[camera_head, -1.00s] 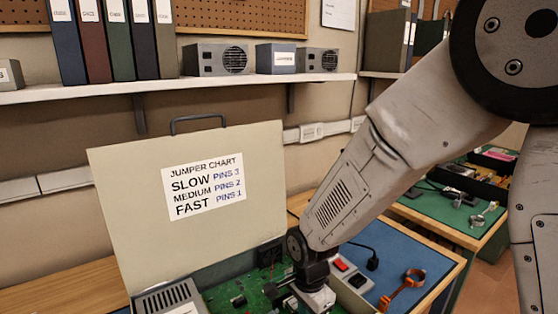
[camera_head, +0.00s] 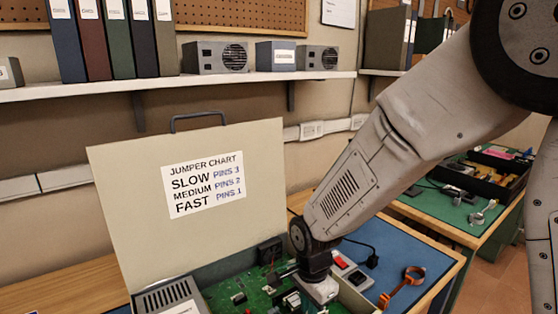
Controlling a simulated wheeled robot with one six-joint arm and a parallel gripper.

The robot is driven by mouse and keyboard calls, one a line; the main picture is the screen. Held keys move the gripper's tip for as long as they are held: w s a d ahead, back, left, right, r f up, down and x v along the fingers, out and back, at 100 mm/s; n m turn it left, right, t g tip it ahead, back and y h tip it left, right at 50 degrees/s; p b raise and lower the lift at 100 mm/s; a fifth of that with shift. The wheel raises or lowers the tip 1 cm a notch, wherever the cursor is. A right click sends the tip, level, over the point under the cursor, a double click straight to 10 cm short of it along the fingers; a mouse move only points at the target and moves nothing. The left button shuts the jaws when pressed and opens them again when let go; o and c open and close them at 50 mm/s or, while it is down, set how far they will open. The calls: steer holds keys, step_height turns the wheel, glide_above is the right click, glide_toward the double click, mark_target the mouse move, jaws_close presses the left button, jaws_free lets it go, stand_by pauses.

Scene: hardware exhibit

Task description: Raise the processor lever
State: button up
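The open computer case shows a green circuit board (camera_head: 232,297) at the bottom of the view. Its raised lid (camera_head: 130,215) stands behind the board and carries a jumper chart. My gripper (camera_head: 316,291) is low over the right part of the board, pointing down and forward. Its fingertips are too small and partly hidden to tell whether they are open or shut. A small white and dark part (camera_head: 292,300) on the board is just left of my gripper. I cannot make out the processor lever, and the board's lower part is cut off by the frame.
A power strip with a red switch (camera_head: 341,262) lies right of my gripper on the blue mat (camera_head: 415,261). An orange wrist strap (camera_head: 402,287) lies farther right. A shelf (camera_head: 110,90) with binders and boxes runs along the wall. A bench with a green mat (camera_head: 455,215) is at right.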

steer(key=shift+w+d+r, duration=0.1)
steer(key=shift+d+r, duration=0.35)
steer(key=shift+r, duration=0.1)
stand_by(0.4)
steer(key=shift+w+d+r, duration=0.2)
steer(key=shift+d+r, duration=0.05)
steer(key=shift+r, duration=0.05)
steer(key=o, duration=0.4)
steer(key=shift+a+r, duration=0.1)
steer(key=shift+r, duration=0.1)
stand_by(0.4)
steer(key=shift+r, duration=0.2)
step_height(320, 180, up, 6)
steer(key=a, duration=0.1)
steer(key=shift+s+r, duration=0.2)
steer(key=shift+s, duration=0.15)
steer(key=shift+a, duration=0.1)
stand_by(0.4)
